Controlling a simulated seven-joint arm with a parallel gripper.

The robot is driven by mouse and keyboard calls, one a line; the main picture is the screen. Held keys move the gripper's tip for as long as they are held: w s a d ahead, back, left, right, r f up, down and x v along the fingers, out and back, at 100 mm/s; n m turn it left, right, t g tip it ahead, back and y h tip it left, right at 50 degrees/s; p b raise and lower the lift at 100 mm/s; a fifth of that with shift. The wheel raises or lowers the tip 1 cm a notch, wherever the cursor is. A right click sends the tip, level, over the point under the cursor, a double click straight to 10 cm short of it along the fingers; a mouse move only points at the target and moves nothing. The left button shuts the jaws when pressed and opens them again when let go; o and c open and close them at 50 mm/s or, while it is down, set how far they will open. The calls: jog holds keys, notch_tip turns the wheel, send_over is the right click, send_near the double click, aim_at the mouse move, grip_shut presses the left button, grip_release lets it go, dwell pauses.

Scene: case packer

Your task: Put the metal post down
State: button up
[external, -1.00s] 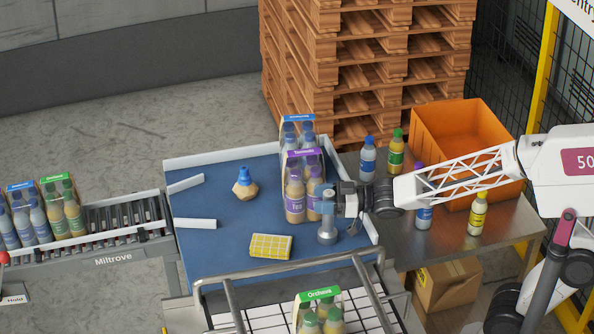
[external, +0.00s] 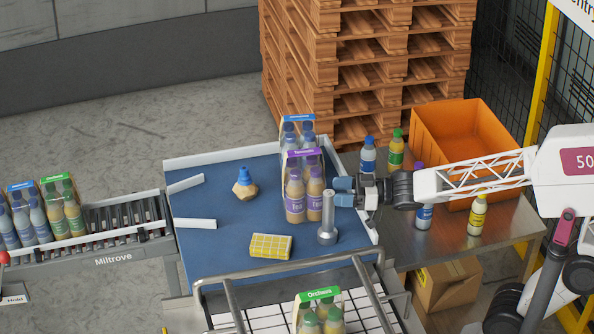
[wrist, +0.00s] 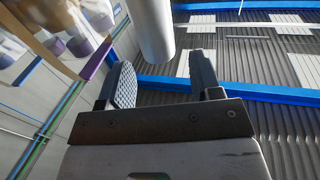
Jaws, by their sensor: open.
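The metal post (external: 327,218) stands upright on its round base on the blue table (external: 215,262), near the table's right side. It is just right of the purple-labelled bottle pack (external: 303,187). My gripper (external: 343,191) is to the right of the post's upper part, apart from it, with its fingers pointing left. In the wrist view the gripper (wrist: 160,85) has its two fingers spread with nothing between them. The post (wrist: 153,30) shows beyond the fingertips.
A blue-labelled pack (external: 298,130) stands behind the purple one. A yellow sponge-like block (external: 270,246) and a blue-capped tan object (external: 245,183) lie on the table. A metal rail (external: 290,268) runs along the front. Loose bottles and an orange crate (external: 430,130) are at right.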

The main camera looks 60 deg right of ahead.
jog(key=shift+r, duration=2.4)
jog(key=s+d+f+m+g+h, duration=0.45)
jog(key=s+d+f+h, duration=0.25)
jog(key=d+f+h, duration=0.3)
jog(key=s+f+m+g, duration=0.1)
jog(key=s+f+g, duration=0.3)
jog(key=s, duration=0.4)
jog(key=s+d+f+g+y, duration=0.1)
jog(key=s+f+g, duration=0.3)
jog(key=s, duration=0.5)
jog(key=shift+s+d+m, duration=0.3)
jog(key=shift+m, duration=0.05)
jog(key=shift+g, duration=0.25)
